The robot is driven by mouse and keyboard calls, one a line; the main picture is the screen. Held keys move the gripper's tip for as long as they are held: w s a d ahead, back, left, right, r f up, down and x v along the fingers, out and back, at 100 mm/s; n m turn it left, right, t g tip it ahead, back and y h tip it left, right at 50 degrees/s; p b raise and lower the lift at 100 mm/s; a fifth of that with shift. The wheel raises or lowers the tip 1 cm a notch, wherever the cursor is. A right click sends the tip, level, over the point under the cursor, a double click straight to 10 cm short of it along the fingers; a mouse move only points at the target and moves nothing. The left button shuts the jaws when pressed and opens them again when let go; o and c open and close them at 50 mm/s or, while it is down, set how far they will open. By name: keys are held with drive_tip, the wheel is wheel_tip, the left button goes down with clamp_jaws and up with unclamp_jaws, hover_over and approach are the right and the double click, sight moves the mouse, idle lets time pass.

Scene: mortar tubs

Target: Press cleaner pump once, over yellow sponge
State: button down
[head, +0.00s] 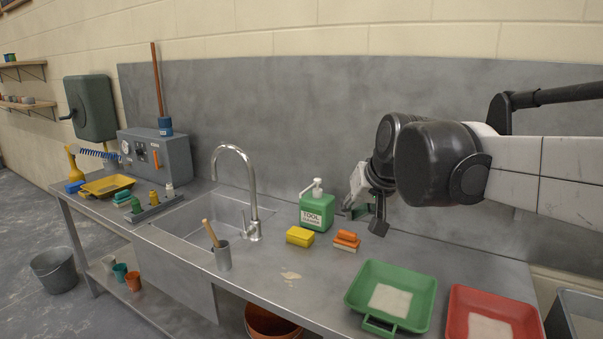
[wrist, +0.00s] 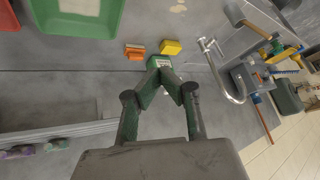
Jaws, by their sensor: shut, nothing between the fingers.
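The cleaner bottle (head: 317,211) is green with a white label and a white pump head (head: 317,187). It stands upright on the counter behind the sponge. The yellow sponge (head: 300,236) lies on the counter just in front of the bottle, and it also shows in the wrist view (wrist: 171,47). My gripper (head: 355,208) is to the right of the bottle, apart from it in the head view. In the wrist view its fingertips (wrist: 163,73) meet with nothing between them. They partly hide the bottle (wrist: 158,62) there, and the pump head is not clear.
An orange brush (head: 346,240) lies right of the sponge. A green tray (head: 362,317) and a red tray (head: 458,300) are at the right. The steel backsplash rises behind.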

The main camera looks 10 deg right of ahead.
drive_tip(key=w+r+p, duration=0.4)
drive_tip(key=w+r, duration=0.2)
drive_tip(key=w, duration=0.8)
drive_tip(key=m+y+p, duration=0.2)
drive_tip(key=y+p, duration=0.1)
drive_tip(key=p, duration=0.9)
hover_over(318, 179)
wheel_tip(318, 179, down, 7)
drive_tip(key=shift+r+t, duration=0.2)
drive_tip(key=shift+t, duration=0.2)
drive_tip(key=shift+f, duration=0.2)
wheel_tip(318, 179, down, 7)
drive_tip(key=b, duration=0.3)
drive_tip(key=shift+f+b, duration=0.35)
drive_tip(key=shift+f, duration=0.35)
drive_tip(key=shift+f, duration=0.1)
